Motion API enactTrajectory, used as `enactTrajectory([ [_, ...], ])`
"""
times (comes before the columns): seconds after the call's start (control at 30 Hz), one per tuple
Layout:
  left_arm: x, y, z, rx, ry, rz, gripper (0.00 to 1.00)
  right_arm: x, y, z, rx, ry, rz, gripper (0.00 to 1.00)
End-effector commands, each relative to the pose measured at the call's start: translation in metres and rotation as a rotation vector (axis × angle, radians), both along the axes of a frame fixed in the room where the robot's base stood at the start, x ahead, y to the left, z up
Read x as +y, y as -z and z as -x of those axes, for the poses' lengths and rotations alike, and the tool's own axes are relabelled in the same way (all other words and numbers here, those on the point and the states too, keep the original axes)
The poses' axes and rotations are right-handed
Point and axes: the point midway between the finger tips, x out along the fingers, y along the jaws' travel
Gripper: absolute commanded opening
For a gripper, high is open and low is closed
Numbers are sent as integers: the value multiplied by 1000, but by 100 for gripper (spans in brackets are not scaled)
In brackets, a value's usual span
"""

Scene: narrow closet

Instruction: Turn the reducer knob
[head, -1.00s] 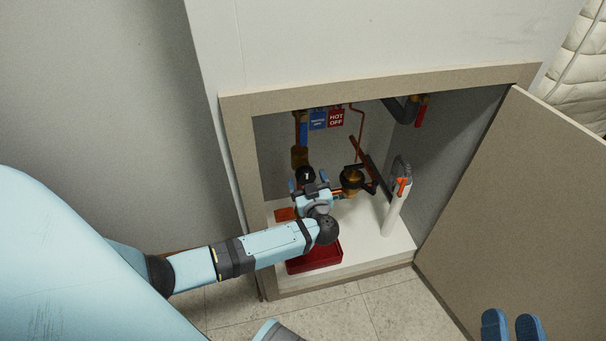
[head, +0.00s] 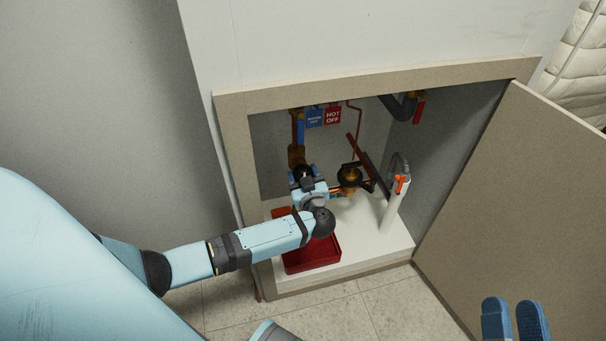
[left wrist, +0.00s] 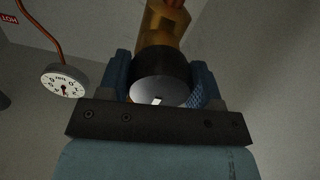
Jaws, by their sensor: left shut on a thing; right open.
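The reducer knob (left wrist: 160,80) is a round black knob with a pale grey face and a small white mark, on a brass body (left wrist: 165,25) in the left wrist view. My left gripper (left wrist: 160,90) is shut on it, with one blue finger on each side. In the head view the dark knob (head: 303,172) shows just beyond my left gripper (head: 302,178), inside the open closet compartment. Part of the knob is hidden by the gripper. My right gripper (head: 515,320) is open and empty at the lower right, outside the compartment.
A dial gauge (left wrist: 64,80) is left of the knob. A brass fitting (head: 349,181) and a white standpipe (head: 395,207) stand to the right. A red tray (head: 313,256) lies below my left arm. Blue and red tags (head: 332,115) hang behind. The door (head: 520,200) is open.

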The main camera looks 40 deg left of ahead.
Motion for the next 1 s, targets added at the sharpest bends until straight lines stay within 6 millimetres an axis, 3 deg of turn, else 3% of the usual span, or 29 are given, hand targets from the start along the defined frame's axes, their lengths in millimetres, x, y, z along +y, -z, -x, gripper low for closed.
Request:
enactTrajectory([
  [0.03,2,-8,-2,-1,-6,-3,35,-2,-4,-2,17,6,16,46],
  [0.3,7,-21,-10,10,-18,-41,35,-25,55,-2,305,76,201,46],
  [0.6,1,-10,-4,65,-2,-63,35,-52,107,19,553,115,355,46],
  [1.0,-4,2,1,84,7,-62,35,-57,119,23,589,120,379,46],
])
